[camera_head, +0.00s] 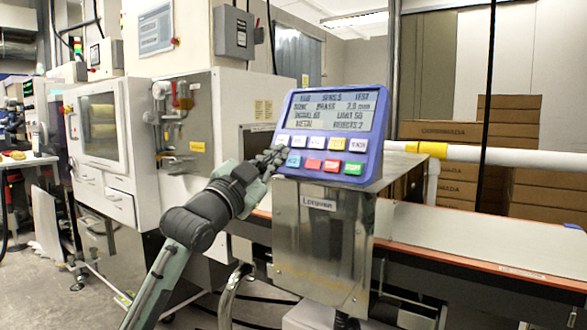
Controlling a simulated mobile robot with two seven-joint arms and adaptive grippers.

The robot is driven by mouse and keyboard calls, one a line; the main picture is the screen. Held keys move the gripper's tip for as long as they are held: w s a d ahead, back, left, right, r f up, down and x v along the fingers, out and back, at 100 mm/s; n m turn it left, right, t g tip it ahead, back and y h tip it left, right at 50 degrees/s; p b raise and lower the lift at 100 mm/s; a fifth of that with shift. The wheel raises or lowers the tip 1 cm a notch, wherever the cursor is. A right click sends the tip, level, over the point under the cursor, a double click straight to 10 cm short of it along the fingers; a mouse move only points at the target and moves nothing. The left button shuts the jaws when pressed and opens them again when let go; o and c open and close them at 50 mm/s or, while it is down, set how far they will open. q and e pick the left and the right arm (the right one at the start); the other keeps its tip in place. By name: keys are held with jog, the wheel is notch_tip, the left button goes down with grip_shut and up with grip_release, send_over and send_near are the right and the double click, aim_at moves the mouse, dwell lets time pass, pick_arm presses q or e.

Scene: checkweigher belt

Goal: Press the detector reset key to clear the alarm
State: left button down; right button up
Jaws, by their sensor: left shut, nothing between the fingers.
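The detector's control panel (375,120) is a blue tilted console with a grey screen (333,108) showing text. Below the screen are two rows of keys. The upper row has white keys and a yellow key (338,144). The lower row has a light blue key (294,160), two red keys (323,165) and a green key (352,168). The key labels are too small for me to tell which one is reset. My left gripper (279,153) is shut and empty, its tips at the panel's left edge near the light blue key. I cannot tell whether it touches. My right gripper is out of view.
The panel sits on a steel detector housing (315,245) over the conveyor belt (480,240), which runs off to the right. A white machine cabinet (215,125) stands behind my left arm. A white pipe with yellow band (433,149) and stacked cartons (540,175) are at right.

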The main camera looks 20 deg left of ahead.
pick_arm(q)
jog(key=shift+w+d+f, duration=0.15)
jog(key=shift+w+f, duration=0.1)
jog(key=shift+w, duration=0.2)
jog(key=shift+w+d+f, duration=0.15)
jog(key=shift+w+f, duration=0.05)
jog(key=shift+w, duration=0.2)
dwell(0.9)
jog(key=shift+w+d+f, duration=0.1)
jog(key=shift+w+f, duration=0.1)
jog(key=shift+w, duration=0.15)
jog(key=shift+w+d+f, duration=0.15)
jog(key=shift+w, duration=0.2)
dwell(0.9)
jog(key=shift+s+p, duration=0.1)
jog(key=shift+p, duration=0.25)
jog(key=shift+s+a+r, duration=0.2)
jog(key=shift+s+r, duration=0.1)
jog(key=shift+s, duration=0.05)
jog(key=shift+s+p, duration=0.25)
jog(key=shift+p, duration=0.1)
jog(key=shift+a, duration=0.1)
